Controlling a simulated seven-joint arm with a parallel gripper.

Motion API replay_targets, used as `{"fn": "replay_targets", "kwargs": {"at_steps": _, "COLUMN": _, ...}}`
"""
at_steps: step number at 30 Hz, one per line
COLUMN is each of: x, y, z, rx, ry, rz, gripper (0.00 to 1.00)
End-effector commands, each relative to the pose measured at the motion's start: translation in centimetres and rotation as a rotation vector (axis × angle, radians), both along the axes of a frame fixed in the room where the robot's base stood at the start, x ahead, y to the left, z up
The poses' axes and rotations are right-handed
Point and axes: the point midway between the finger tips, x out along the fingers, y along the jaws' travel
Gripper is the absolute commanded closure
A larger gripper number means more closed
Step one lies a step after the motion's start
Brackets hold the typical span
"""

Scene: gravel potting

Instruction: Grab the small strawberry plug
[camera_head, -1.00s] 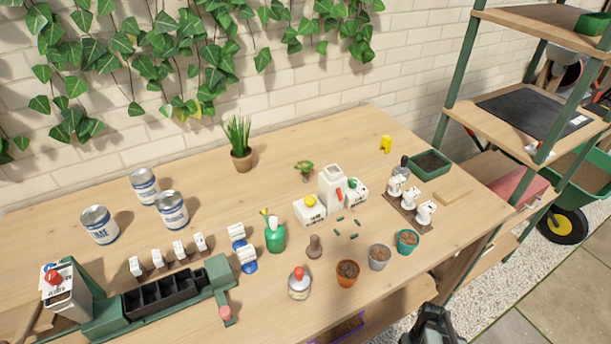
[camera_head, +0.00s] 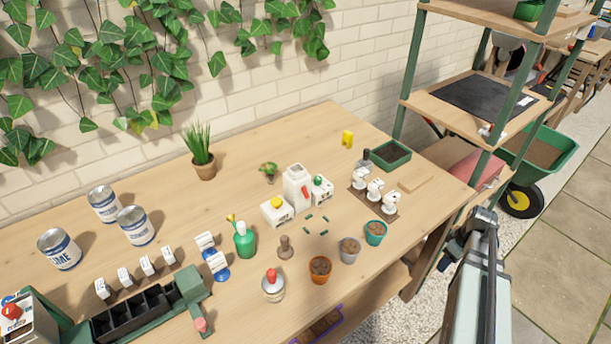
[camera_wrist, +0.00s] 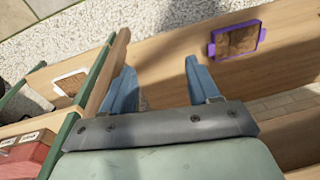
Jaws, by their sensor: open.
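My gripper (camera_head: 482,222) is off the table's right side, well apart from this plant. In the wrist view my gripper (camera_wrist: 160,69) is open, with two blue-grey fingers apart and nothing between them. The plant does not show in the wrist view.
A green tray (camera_head: 405,160) sits at the right back. A purple-rimmed tray (camera_wrist: 212,47) is lower down. A shelf rack stands at right.

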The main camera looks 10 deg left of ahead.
Motion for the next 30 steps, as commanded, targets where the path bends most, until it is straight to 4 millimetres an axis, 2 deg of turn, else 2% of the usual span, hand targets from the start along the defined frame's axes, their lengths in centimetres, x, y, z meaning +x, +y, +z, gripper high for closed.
{"fn": "replay_targets", "kwargs": {"at_steps": 1, "x": 0.9, "y": -1.1, "z": 1.6, "rx": -0.005, "ry": -0.027, "rz": 0.020, "gripper": 0.39}}
{"fn": "replay_targets", "kwargs": {"at_steps": 9, "x": 4.0, "y": -5.9, "z": 9.8, "rx": -0.045, "ry": -0.147, "rz": 0.149, "gripper": 0.39}}
{"fn": "replay_targets", "kwargs": {"at_steps": 18, "x": 6.4, "y": -9.9, "z": 19.6, "rx": -0.115, "ry": -0.267, "rz": 0.286, "gripper": 0.39}}
{"fn": "replay_targets", "kwargs": {"at_steps": 25, "x": 8.2, "y": -10.4, "z": 26.2, "rx": -0.167, "ry": -0.337, "rz": 0.360, "gripper": 0.39}}
{"fn": "replay_targets", "kwargs": {"at_steps": 28, "x": 9.2, "y": -9.6, "z": 28.8, "rx": -0.182, "ry": -0.364, "rz": 0.381, "gripper": 0.39}}
{"fn": "replay_targets", "kwargs": {"at_steps": 30, "x": 10.3, "y": -8.3, "z": 30.6, "rx": -0.190, "ry": -0.384, "rz": 0.391, "gripper": 0.39}}
